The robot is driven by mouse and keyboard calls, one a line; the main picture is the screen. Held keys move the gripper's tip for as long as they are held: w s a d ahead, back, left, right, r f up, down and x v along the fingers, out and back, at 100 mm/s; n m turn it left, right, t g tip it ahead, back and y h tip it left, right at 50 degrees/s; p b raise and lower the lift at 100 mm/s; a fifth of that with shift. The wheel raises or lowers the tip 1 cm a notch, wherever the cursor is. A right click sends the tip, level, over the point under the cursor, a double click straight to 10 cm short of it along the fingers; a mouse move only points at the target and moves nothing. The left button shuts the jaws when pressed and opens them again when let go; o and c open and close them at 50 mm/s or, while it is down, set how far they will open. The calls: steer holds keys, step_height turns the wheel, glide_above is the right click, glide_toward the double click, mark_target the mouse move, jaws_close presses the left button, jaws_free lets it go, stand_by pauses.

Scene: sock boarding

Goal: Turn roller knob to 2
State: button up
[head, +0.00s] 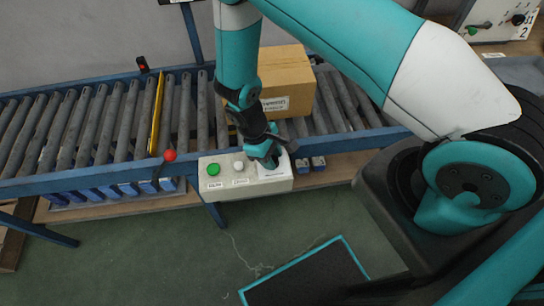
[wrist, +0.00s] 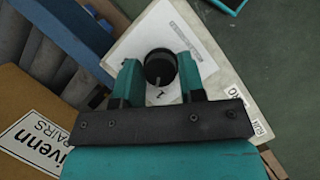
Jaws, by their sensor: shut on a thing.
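The roller knob (wrist: 158,66) is a round black knob on a white label plate (wrist: 180,28) of the control box. In the wrist view my gripper (wrist: 160,73) has one finger on each side of it, shut on it. I cannot tell which mark the knob points to. In the head view the pale control box (head: 225,190) hangs at the conveyor's front edge, and my gripper (head: 268,158) is over its right end, hiding the knob.
A green button (head: 213,169) and a pale round control (head: 238,166) sit left of my gripper on the box. A cardboard carton (head: 285,75) stands on the roller conveyor (head: 85,130) close behind my gripper. A red ball-topped part (head: 169,155) is further left.

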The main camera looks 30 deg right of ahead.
steer(key=m+y, duration=0.1)
steer(key=m, duration=0.2)
steer(key=m+g+y+b, duration=0.1)
steer(key=m, duration=0.2)
steer(key=shift+d+m, duration=0.15)
steer(key=shift+m, duration=0.25)
stand_by(0.4)
steer(key=o, duration=0.9)
steer(key=shift+c, duration=0.2)
steer(key=shift+w+r, duration=0.1)
steer(key=d+b+v, duration=0.1)
steer(key=b+v, duration=0.1)
steer(key=v, duration=1.5)
steer(key=shift+a, duration=0.2)
